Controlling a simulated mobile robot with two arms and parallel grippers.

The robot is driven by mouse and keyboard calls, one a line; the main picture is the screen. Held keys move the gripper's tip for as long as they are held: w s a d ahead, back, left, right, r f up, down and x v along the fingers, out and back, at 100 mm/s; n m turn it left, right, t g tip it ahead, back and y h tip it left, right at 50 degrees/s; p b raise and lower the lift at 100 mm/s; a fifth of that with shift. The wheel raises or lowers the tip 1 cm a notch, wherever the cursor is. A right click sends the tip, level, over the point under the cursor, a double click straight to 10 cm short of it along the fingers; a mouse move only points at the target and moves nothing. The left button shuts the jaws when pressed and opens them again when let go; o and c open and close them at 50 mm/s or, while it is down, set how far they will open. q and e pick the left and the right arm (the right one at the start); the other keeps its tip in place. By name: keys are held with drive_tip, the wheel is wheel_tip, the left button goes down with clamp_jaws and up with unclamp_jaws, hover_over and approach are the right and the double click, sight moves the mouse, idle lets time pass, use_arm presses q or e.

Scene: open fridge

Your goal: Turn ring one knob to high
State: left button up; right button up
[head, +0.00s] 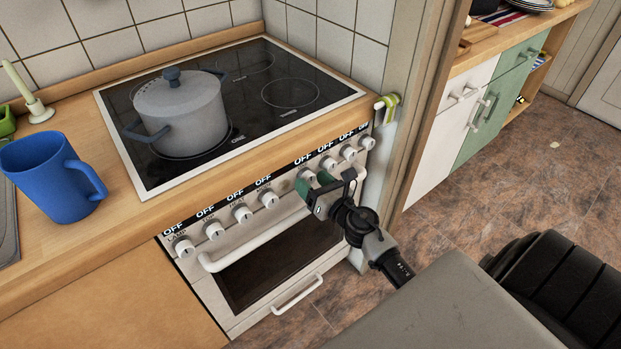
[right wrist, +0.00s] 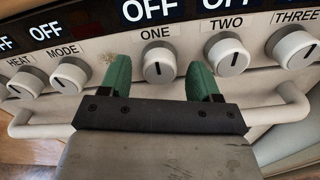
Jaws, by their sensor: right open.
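The ring one knob (right wrist: 158,66) is a round white dial under the label ONE. Its dark mark is roughly vertical and the display above reads OFF. In the head view the knob (head: 307,174) shows just above my right gripper (head: 314,185). The right gripper's green fingers (right wrist: 160,80) are open, one on each side of the knob in the right wrist view. Nothing is held between them, and I cannot tell whether either finger touches the knob. My left gripper is not in view.
Knob two (right wrist: 227,55) and knob three (right wrist: 292,48) are to the right; the mode knob (right wrist: 69,76) is to the left. The oven handle (head: 255,249) runs below. A grey pot (head: 182,110) stands on the hob (head: 290,70); a blue mug (head: 48,180) stands left.

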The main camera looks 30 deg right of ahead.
drive_tip(key=shift+w+a, duration=0.1)
drive_tip(key=shift+w, duration=0.45)
drive_tip(key=c, duration=0.9)
drive_tip(key=shift+c, duration=0.2)
